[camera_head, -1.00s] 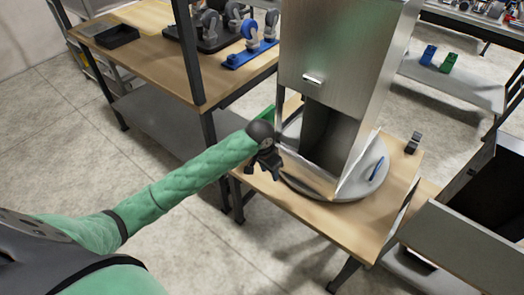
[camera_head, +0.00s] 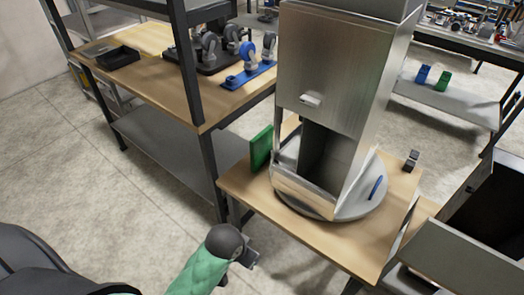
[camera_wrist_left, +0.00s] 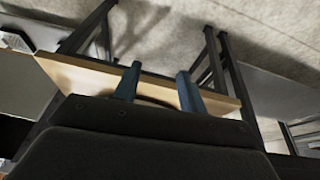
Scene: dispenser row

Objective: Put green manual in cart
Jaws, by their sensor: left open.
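The green manual (camera_head: 261,148) stands upright on the wooden table (camera_head: 340,245), near its left edge and beside the metal dispenser (camera_head: 330,80). My left gripper (camera_head: 250,257) is in front of the table, lower in the head view and well apart from the manual. In the left wrist view its two fingers (camera_wrist_left: 158,82) are spread with nothing between them, and the manual does not show. An open bin with a dark inside (camera_head: 440,255) stands at the right edge of the head view; I cannot tell whether it is the cart. My right gripper is not in view.
The dispenser stands on a round grey base (camera_head: 350,203) with a blue item on it. A shelf unit with a wooden top (camera_head: 150,80) holds casters and a black tray at the back left. Floor is clear at the left front (camera_head: 90,180).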

